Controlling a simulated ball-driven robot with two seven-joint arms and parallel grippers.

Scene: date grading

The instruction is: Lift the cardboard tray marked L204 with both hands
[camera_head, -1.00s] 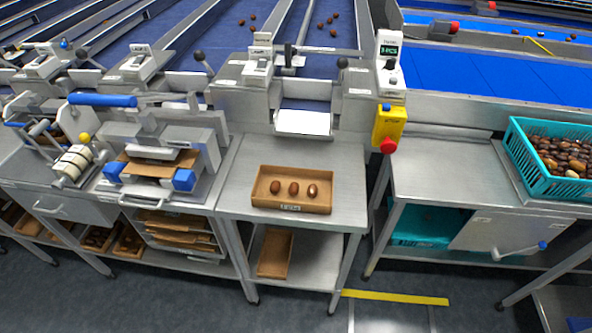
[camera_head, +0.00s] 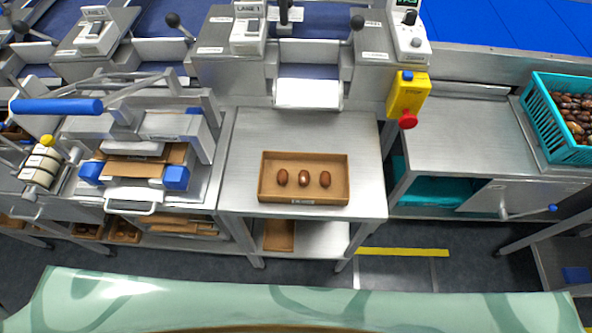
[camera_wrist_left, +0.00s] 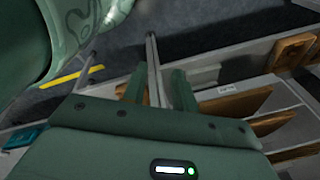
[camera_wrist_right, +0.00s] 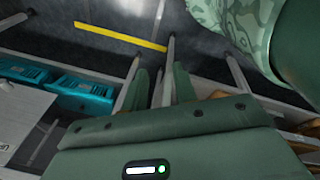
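The brown cardboard tray (camera_head: 304,192) sits flat on the steel table in the head view, with three brown dates in a row in it. A small label shows on its front wall, too small to read. Neither gripper shows in the head view. In the left wrist view my left gripper (camera_wrist_left: 157,82) has its two green fingers apart with nothing between them. In the right wrist view my right gripper (camera_wrist_right: 160,82) also has its fingers apart and empty. Neither wrist view shows the tray with dates; both look down past table legs toward the floor.
The steel table (camera_head: 245,140) is clear around the tray. A press with a blue handle (camera_head: 57,106) stands left. A yellow box with a red button (camera_head: 407,97) hangs at the table's back right. A teal crate of dates (camera_head: 551,120) stands far right.

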